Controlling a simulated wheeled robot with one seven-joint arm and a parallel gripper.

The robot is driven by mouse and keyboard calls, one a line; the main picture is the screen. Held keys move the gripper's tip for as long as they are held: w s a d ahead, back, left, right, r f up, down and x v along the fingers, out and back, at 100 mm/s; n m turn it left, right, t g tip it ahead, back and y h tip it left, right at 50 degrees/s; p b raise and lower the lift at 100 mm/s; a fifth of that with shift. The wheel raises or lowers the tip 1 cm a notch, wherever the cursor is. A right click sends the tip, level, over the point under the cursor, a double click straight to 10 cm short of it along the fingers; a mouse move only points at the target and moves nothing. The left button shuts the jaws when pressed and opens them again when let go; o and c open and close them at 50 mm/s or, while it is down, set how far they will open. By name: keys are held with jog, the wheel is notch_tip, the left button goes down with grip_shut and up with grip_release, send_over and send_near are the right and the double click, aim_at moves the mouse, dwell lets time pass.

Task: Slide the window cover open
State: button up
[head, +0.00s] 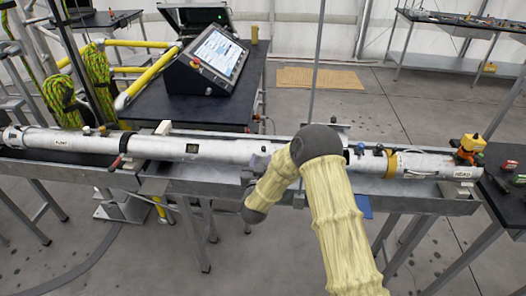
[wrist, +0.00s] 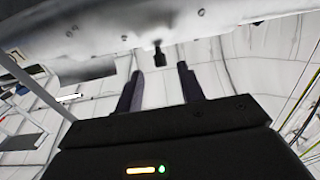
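A long white tube (head: 225,148) lies across metal supports in the head view. My bent, yellow-sleeved arm hides part of its right half. In the wrist view, the tube's pale curved surface (wrist: 100,38) fills the top. A small dark knob (wrist: 160,58) sticks out from it, seen between and beyond my fingertips. My gripper (wrist: 160,76) is open, its two dark fingers apart with nothing visible between them. I cannot tell whether they are level with the knob. The window cover's outline and whether it is open cannot be made out. In the head view the fingers are not clear.
A control console (head: 207,62) with a lit screen stands on a dark table behind the tube. Yellow rails (head: 150,75) are at the left. An orange-yellow device (head: 468,148) sits by the tube's right end. Bare floor (head: 385,105) lies behind the tube at the right.

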aim_at(263, 151)
jog(key=shift+w+p, duration=0.35)
jog(key=shift+w, duration=1.6)
grip_shut()
